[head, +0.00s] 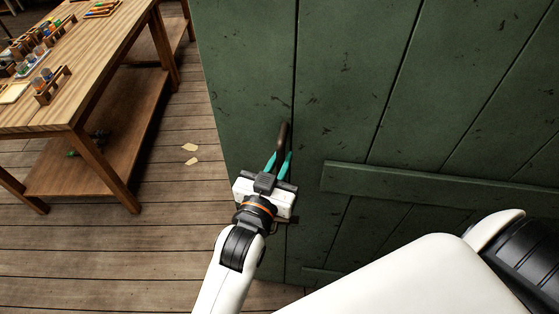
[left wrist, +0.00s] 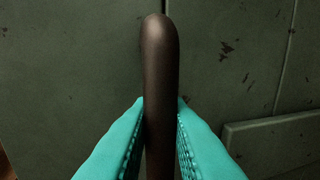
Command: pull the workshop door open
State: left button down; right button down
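The workshop door (head: 350,90) is dark green, made of vertical planks, and fills the middle and right of the head view. Its left edge shows against the plank floor; I see no frame beside that edge. A dark bar handle (head: 283,132) stands near that edge. My left gripper (head: 280,156) has its teal fingers on either side of the handle. In the left wrist view the handle (left wrist: 160,70) runs upright between the fingers, and both fingertips appear to touch its sides. My right gripper is out of view.
A wooden workbench (head: 110,62) with a lower shelf stands at the left, holding small racks and coloured items. Two pale scraps (head: 190,148) lie on the plank floor (head: 150,240). A white arm link of mine covers the lower right.

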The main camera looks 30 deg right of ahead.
pick_arm(q)
jog(key=c, duration=1.4)
grip_release()
jog(key=shift+r, duration=0.1)
jog(key=shift+c, duration=0.2)
jog(key=shift+s+a, duration=0.2)
jog(key=shift+a, duration=0.05)
jog(key=b+v, duration=0.3)
jog(key=v, duration=0.8)
jog(key=shift+s+a, duration=0.15)
jog(key=shift+s, duration=0.05)
